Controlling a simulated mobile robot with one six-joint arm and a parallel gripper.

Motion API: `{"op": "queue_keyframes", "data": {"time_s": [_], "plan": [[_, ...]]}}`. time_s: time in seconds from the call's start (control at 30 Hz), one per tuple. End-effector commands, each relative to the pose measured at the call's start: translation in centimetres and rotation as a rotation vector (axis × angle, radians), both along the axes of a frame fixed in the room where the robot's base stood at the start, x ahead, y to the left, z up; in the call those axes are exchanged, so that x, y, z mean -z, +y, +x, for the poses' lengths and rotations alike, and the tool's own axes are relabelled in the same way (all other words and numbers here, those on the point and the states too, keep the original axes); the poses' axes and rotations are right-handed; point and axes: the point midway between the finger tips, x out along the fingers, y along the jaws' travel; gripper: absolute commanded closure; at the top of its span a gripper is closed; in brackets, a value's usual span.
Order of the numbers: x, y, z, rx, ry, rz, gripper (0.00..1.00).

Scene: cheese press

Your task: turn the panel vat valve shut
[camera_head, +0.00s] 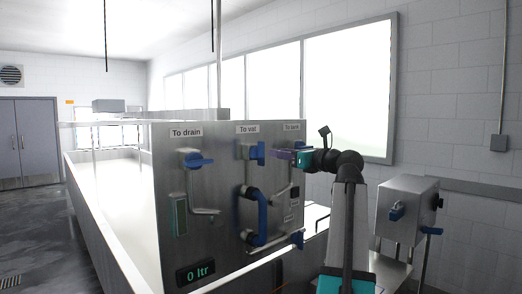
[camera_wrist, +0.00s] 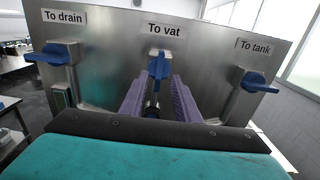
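The panel vat valve (camera_head: 259,153), under the "To vat" label, has a blue handle pointing straight down in the wrist view (camera_wrist: 157,67). My gripper (camera_head: 272,154) reaches towards it from the right in the head view. In the wrist view, the two purple fingers (camera_wrist: 157,84) are spread apart, with the handle's lower end in line with the gap between them. I cannot tell whether the fingertips overlap the handle or stop just short of it. Nothing is visibly gripped. The steel panel (camera_head: 225,190) carries the valve.
The drain valve (camera_wrist: 56,54) has its blue handle roughly level, to the left. The tank valve (camera_wrist: 258,82) has a roughly level handle, to the right. A blue bent pipe handle (camera_head: 256,220) sits low on the panel. A steel box (camera_head: 407,205) stands at right.

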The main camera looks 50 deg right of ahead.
Motion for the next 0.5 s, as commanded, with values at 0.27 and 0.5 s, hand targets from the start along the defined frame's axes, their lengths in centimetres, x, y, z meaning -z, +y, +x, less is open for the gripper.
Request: {"op": "queue_keyframes", "data": {"time_s": [0.27, 0.5], "plan": [[-0.2, -0.3, 4.2, -0.001, 0.000, 0.001, 0.71], [-0.2, -0.5, 7.5, -0.001, 0.001, 0.000, 0.71]]}}
